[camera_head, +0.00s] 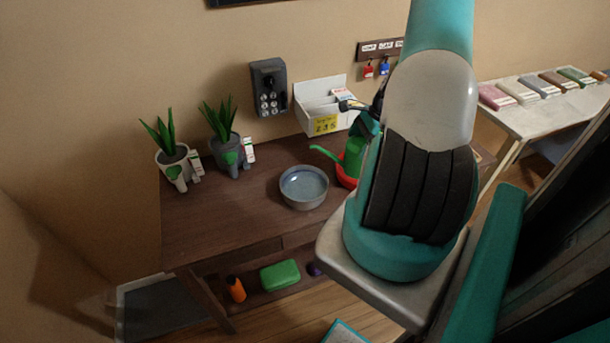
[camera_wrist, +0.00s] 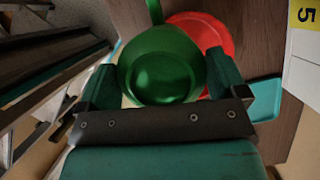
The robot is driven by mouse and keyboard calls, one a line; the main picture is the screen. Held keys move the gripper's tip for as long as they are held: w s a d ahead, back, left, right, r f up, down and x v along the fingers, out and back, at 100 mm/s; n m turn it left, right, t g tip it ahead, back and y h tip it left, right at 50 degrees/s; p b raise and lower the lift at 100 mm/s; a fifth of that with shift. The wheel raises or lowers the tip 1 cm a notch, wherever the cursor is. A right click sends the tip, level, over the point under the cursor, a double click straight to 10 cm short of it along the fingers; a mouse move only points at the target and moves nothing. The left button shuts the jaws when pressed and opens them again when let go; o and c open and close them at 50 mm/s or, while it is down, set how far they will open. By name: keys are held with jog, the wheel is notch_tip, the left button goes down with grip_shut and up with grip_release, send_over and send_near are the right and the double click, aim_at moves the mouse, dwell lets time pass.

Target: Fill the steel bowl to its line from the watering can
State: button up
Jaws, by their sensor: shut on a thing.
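The steel bowl (camera_head: 303,203) stands on the brown wooden table. Its inside looks blue-grey; I cannot tell its fill level or see a line. The green watering can (camera_head: 353,158) is just right of the bowl, its spout pointing left towards the bowl. My arm hides much of the can. My gripper (camera_wrist: 163,82) is shut on the watering can (camera_wrist: 158,62), with one finger on each side of its green body in the wrist view. The can looks about upright, at or just above a red dish (camera_head: 345,177); I cannot tell whether they touch. The red dish also shows in the wrist view (camera_wrist: 217,38).
Two potted plants (camera_head: 172,160) (camera_head: 225,147) stand at the table's back left. A white box (camera_head: 312,104) with a yellow label is behind the bowl. An orange bottle (camera_head: 236,289) and a green item (camera_head: 280,275) lie on the lower shelf. The table's front left is clear.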

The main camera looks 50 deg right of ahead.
dwell(0.4)
jog(key=shift+w+a+f+g+h+b, duration=0.2)
jog(key=shift+w+a+g+h, duration=0.1)
jog(key=shift+g+h, duration=0.4)
jog(key=shift+w+a+f+g+h+b, duration=0.15)
jog(key=shift+a+f+g+h, duration=0.1)
jog(key=shift+g+h, duration=0.45)
jog(key=shift+w+a+r+g+h, duration=0.2)
jog(key=shift+w+a+g+h, duration=0.1)
jog(key=shift+h, duration=0.3)
